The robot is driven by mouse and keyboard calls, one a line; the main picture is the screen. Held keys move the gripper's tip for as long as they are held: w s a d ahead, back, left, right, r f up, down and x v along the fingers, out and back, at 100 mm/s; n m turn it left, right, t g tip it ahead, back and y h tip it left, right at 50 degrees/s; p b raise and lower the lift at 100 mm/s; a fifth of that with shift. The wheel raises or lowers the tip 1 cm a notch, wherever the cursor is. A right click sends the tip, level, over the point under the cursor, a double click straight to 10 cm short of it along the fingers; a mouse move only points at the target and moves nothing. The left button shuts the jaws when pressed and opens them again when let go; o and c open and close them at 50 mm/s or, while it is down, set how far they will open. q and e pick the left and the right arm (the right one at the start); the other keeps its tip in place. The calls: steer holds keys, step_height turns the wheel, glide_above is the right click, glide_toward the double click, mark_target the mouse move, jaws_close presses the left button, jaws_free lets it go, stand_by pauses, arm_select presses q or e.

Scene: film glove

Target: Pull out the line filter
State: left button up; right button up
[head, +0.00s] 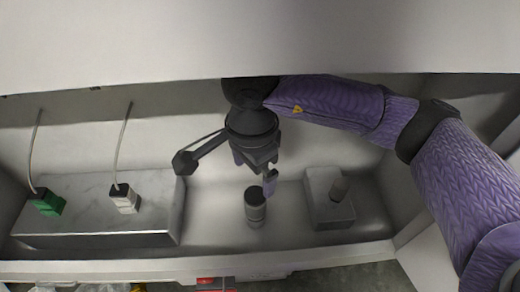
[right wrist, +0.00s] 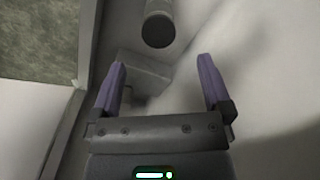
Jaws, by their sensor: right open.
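No part is labelled, so I cannot tell for sure which one is the line filter. A dark upright cylinder (head: 255,210) stands on the grey floor of the cabinet. My right gripper (head: 256,171) is open and empty, just above and behind the cylinder in the head view. In the right wrist view my right gripper (right wrist: 161,85) has its purple fingers wide apart. There the block (right wrist: 146,69) shows between and beyond the fingertips, and the cylinder (right wrist: 159,27) farther up. My left gripper is not in view.
A long marbled box (head: 90,222) stands at the left, with a green connector (head: 47,203) and a white connector (head: 124,200) on cables. A pale panel (head: 250,40) overhangs above. The front ledge (head: 330,255) borders the bay. Floor between box and cylinder is clear.

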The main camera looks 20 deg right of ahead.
mark_target(254, 196)
step_height(254, 196, down, 9)
steer(key=b, duration=0.3)
steer(key=shift+s+a+b, duration=0.1)
steer(key=shift+s+b, duration=0.05)
steer(key=shift+b, duration=0.2)
steer(key=shift+f, duration=0.3)
steer(key=c, duration=0.4)
jaws_close()
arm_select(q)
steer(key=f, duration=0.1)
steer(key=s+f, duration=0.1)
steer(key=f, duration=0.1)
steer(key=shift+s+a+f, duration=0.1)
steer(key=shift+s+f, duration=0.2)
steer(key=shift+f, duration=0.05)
arm_select(e)
steer(key=shift+r, duration=0.1)
